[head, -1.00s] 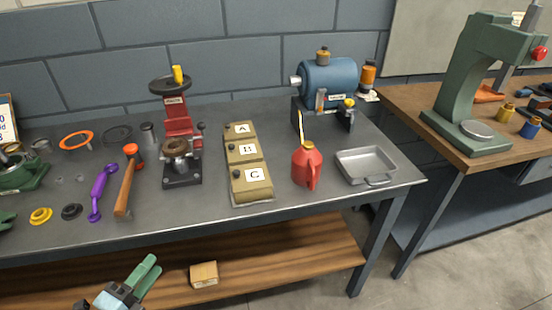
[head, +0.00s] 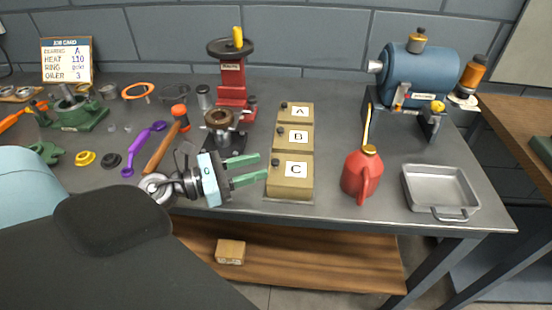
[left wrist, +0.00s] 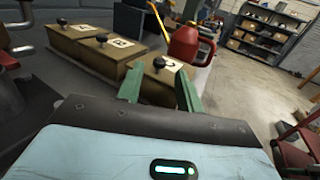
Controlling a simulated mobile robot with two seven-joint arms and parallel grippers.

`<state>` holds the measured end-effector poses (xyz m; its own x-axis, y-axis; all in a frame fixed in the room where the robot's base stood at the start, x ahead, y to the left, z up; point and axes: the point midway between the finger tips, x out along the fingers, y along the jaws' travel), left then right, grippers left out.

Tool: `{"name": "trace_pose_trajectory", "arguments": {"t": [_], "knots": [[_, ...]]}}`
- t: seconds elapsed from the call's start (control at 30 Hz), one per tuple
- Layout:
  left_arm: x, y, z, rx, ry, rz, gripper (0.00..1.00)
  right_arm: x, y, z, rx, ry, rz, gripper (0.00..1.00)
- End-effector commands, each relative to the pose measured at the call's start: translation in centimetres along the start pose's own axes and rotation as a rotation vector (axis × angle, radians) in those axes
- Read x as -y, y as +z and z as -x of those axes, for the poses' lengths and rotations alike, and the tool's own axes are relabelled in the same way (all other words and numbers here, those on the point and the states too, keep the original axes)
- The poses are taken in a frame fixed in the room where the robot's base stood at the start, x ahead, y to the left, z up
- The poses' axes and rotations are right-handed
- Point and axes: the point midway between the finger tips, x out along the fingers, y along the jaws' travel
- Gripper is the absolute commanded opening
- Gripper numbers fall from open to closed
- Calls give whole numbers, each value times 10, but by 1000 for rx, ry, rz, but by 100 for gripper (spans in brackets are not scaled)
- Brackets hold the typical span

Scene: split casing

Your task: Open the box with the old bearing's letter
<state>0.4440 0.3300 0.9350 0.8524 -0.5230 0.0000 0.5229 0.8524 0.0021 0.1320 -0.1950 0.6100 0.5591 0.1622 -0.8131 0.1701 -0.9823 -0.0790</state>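Three tan boxes stand in a row: box A (head: 296,112) at the back, box B (head: 295,138) in the middle, box C (head: 289,178) in front. Each has a lettered white label and a dark knob; all look closed. They also show in the left wrist view, with box C (left wrist: 150,86) nearest. The job card (head: 67,60) reads bearing A. My left gripper (head: 262,169) is open and empty just left of box C, its fingers pointing right. In the left wrist view its fingers (left wrist: 160,90) are spread before box C. My right gripper is out of view.
A red press (head: 232,85) stands behind my left gripper. A red oil can (head: 362,175) and a grey tray (head: 440,190) are right of the boxes. A hammer (head: 165,145) and a purple tool (head: 143,148) lie left. A blue motor unit (head: 420,75) is at the back right.

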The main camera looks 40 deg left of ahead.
Motion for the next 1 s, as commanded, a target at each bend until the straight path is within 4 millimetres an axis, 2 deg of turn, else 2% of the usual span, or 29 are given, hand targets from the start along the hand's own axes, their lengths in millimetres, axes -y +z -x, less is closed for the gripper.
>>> {"name": "trace_pose_trajectory", "arguments": {"t": [0.1, 0.3, 0.5, 0.73, 1.0], "knots": [[-1, 5, -20, 7, 1, -1, 36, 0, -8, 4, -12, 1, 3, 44], [-1, 3, -45, 5, 1, 1, 36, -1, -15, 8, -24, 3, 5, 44], [0, 1, -55, 2, 0, 1, 36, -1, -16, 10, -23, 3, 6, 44], [0, 0, -55, 1, 0, 2, 36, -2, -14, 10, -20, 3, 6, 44], [0, 0, -55, 1, 0, 2, 2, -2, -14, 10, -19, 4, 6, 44]]}}
